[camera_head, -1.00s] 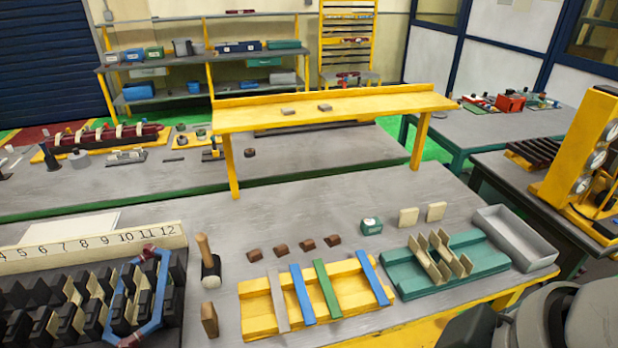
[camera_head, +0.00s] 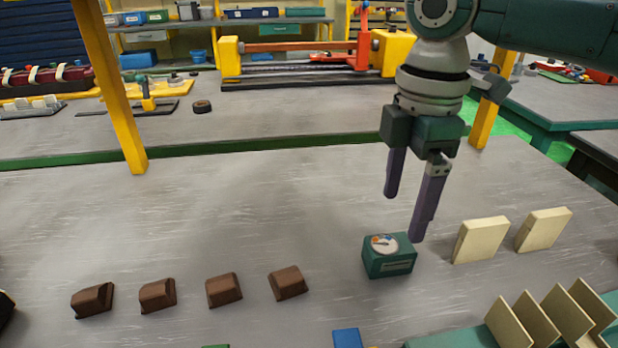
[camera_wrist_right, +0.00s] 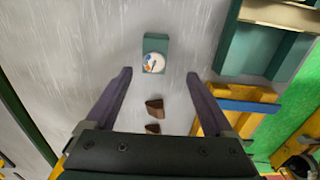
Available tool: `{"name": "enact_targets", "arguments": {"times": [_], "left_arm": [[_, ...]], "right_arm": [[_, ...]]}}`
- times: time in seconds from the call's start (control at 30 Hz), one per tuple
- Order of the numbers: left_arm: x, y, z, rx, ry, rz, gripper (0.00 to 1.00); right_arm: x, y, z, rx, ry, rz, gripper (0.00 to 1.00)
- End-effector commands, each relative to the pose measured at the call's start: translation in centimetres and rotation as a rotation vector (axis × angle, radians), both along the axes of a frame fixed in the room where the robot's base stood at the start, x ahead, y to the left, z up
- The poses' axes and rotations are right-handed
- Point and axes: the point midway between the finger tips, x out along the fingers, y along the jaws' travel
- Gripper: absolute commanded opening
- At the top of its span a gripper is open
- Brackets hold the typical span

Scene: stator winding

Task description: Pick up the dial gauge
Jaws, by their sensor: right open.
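The dial gauge (camera_head: 389,256) is a small green block with a round white dial on its sloped top. It stands on the grey bench. My right gripper (camera_head: 403,217) hangs above and just behind it in the head view, purple fingers pointing down, apart and empty. In the right wrist view the dial gauge (camera_wrist_right: 155,54) lies ahead of the open fingers (camera_wrist_right: 160,80), roughly centred between them, not clearly held or touched. My left gripper is not in view.
Several brown wedges (camera_head: 224,290) stand in a row left of the gauge. Two cream blocks (camera_head: 481,240) stand to its right. A green holder (camera_head: 452,341) with cream plates is at the front right. A yellow shelf leg (camera_head: 109,88) rises at the left. Bench behind the gauge is clear.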

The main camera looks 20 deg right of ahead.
Motion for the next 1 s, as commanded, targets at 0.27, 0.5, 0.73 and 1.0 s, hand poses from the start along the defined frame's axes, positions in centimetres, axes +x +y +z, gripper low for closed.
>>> {"name": "enact_targets", "arguments": {"times": [0.27,0.5,0.73,1.0], "left_arm": [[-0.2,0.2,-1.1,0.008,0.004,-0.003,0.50],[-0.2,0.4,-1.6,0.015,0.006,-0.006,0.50],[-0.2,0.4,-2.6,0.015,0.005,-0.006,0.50],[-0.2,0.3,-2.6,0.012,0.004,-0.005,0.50]], "right_arm": [[0.3,-0.5,-3.5,-0.002,0.005,-0.002,0.88],[0.4,-0.4,-5.8,-0.003,0.002,-0.002,0.88],[0.7,-0.3,-9.4,-0.003,0.002,-0.002,0.88],[0.8,-0.3,-10.1,-0.002,-0.001,-0.002,0.88]]}}
